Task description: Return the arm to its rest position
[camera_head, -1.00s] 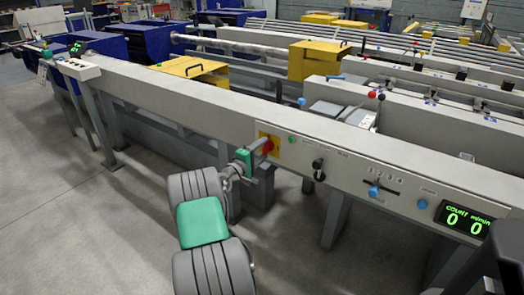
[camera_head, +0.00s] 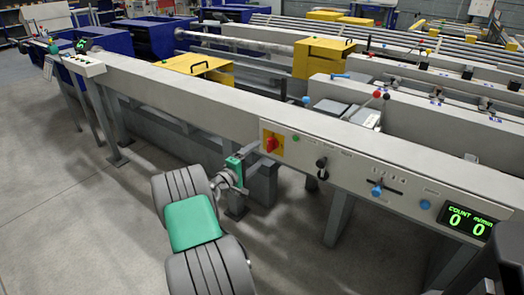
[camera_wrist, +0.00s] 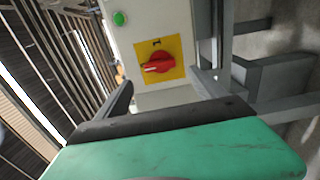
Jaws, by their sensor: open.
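My gripper (camera_head: 262,154) is at the end of my grey and green arm, in front of the long grey machine beam (camera_head: 195,105). Its jaws are open and hold nothing that I can see. In the head view it is just left of and below the red rotary switch (camera_head: 271,144) on its yellow plate, apart from it as far as I can tell. In the wrist view the red switch (camera_wrist: 158,63) shows beyond the fingers, its handle lying roughly sideways in the picture. The gripper fingers (camera_wrist: 165,90) frame the view below the switch.
A green button (camera_head: 296,138), a black selector (camera_head: 321,167), blue knobs (camera_head: 377,191) and a lit counter display (camera_head: 467,219) sit along the panel. Yellow guards (camera_head: 323,57) and rollers lie behind. Grey legs (camera_head: 338,218) stand under the beam. The floor (camera_head: 80,220) at left is clear.

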